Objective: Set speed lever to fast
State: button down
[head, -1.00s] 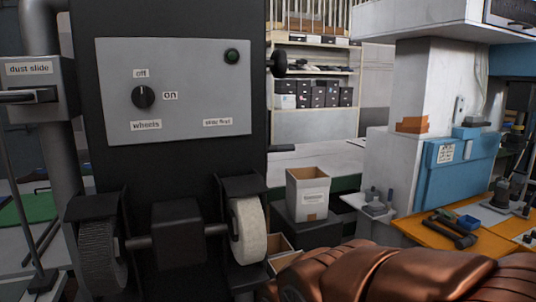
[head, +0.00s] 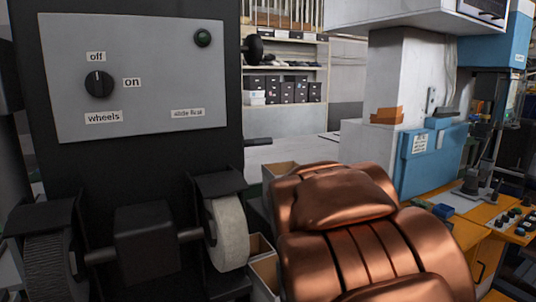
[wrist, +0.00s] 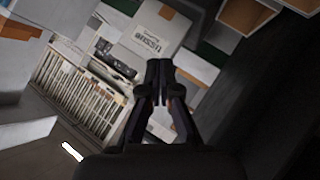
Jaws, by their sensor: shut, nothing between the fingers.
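No label in view reads speed or fast. A black ball-ended lever (head: 253,48) sticks out from the right side of the dark machine in the head view; I cannot tell whether it is the speed lever. A short black bar (head: 258,141) juts out lower on the same side. My gripper (wrist: 159,68) shows in the wrist view with its fingers together and nothing between them, over boxes and a slatted rack. It is not visible in the head view, and neither lever can be made out in the wrist view.
A pale wheel (head: 229,233) and a dark wheel (head: 50,265) sit below. A blue machine (head: 418,160) stands right. A white carton (wrist: 155,35) shows in the wrist view.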

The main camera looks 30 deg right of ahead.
jog(key=w+d+r+n+t+y+b, duration=0.3)
jog(key=w+d+r+n+t, duration=0.9)
jog(key=r, duration=0.3)
jog(key=s+a+f+n+y+b, duration=0.1)
jog(key=s+a+f+n+y, duration=0.25)
jog(key=n+y, duration=0.75)
jog(key=n+g+y+p, duration=0.2)
jog(key=n+g+y, duration=0.2)
jog(key=n+y, duration=0.15)
send_near(257, 144)
jog(key=s+a+x, duration=0.1)
jog(key=x, duration=0.4)
jog(key=shift+w+d+r+m+p, duration=0.15)
jog(key=shift+w+m+p, duration=0.25)
jog(key=shift+w, duration=0.55)
